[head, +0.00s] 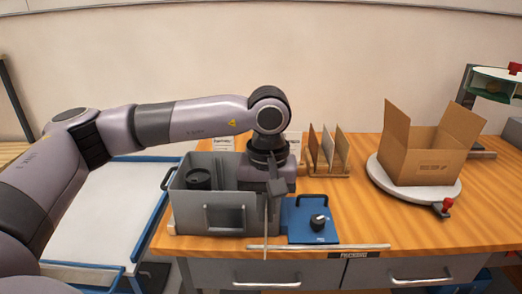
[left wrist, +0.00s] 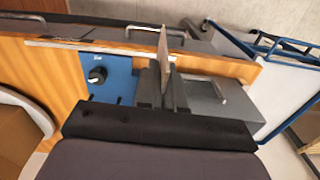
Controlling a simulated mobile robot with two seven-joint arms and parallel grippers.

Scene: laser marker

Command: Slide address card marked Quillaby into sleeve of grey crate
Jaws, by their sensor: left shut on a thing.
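My left gripper (head: 270,205) points down at the front right corner of the grey crate (head: 184,215). It is shut on a thin card (head: 266,240), seen nearly edge-on, so no name on it can be read. In the left wrist view the card (left wrist: 163,48) stands up between the two dark fingers (left wrist: 165,82). The crate's front carries a rectangular frame, the sleeve (head: 225,206), to the left of the card and apart from it. The crate also shows in the left wrist view (left wrist: 208,105), right of the fingers. My right gripper is not in view.
A black cylinder (head: 198,178) is in the crate. A blue panel with a black knob (head: 318,221) is right of the gripper. A divider rack (head: 328,160) stands behind. An open cardboard box (head: 425,160) sits on a turntable. A metal strip (head: 345,247) lies along the front edge.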

